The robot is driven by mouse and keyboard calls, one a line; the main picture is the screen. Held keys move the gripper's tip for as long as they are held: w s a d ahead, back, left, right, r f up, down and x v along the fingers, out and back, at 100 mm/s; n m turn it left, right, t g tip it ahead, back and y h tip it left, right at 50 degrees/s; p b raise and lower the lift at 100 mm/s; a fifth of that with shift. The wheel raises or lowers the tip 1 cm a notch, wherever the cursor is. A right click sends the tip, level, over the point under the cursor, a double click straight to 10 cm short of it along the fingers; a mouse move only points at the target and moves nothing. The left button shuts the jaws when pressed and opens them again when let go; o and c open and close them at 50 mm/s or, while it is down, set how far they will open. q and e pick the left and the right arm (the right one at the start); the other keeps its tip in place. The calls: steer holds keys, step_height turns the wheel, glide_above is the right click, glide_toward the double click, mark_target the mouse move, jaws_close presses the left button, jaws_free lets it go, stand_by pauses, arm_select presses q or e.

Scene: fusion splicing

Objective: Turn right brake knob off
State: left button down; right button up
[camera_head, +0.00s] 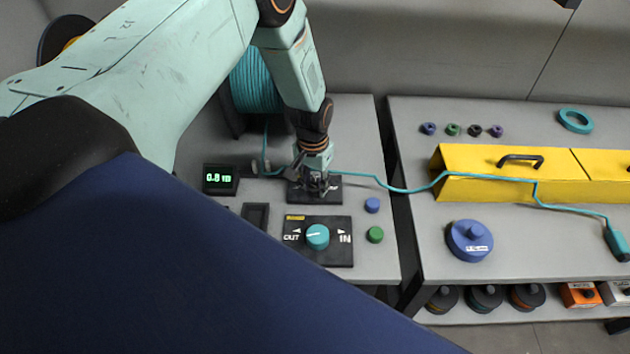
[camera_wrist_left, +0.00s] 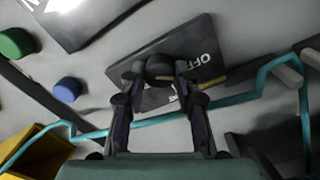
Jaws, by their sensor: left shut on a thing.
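The brake knob (camera_wrist_left: 160,65) is dark and round and sits on a black plate (camera_wrist_left: 200,40) with white "OFF" lettering. In the left wrist view my left gripper (camera_wrist_left: 160,72) has one finger on each side of the knob and is shut on it. In the head view the same plate (camera_head: 334,188) lies on the grey table, and my left gripper (camera_head: 318,186) comes down over it and hides the knob. The knob's pointing direction is hard to make out. My right gripper is not in view.
A teal cable (camera_head: 362,175) runs beside the gripper to a yellow cover (camera_head: 490,160). A cable spool (camera_head: 252,82) stands behind.

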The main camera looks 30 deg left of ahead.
mark_target(313, 187)
arm_select(q)
steer(key=shift+s+n, duration=0.1)
steer(key=shift+n, duration=0.2)
steer(key=c, duration=1)
jaws_free()
steer(key=shift+r, duration=0.5)
steer(key=r, duration=1.1)
steer(key=shift+a, duration=0.2)
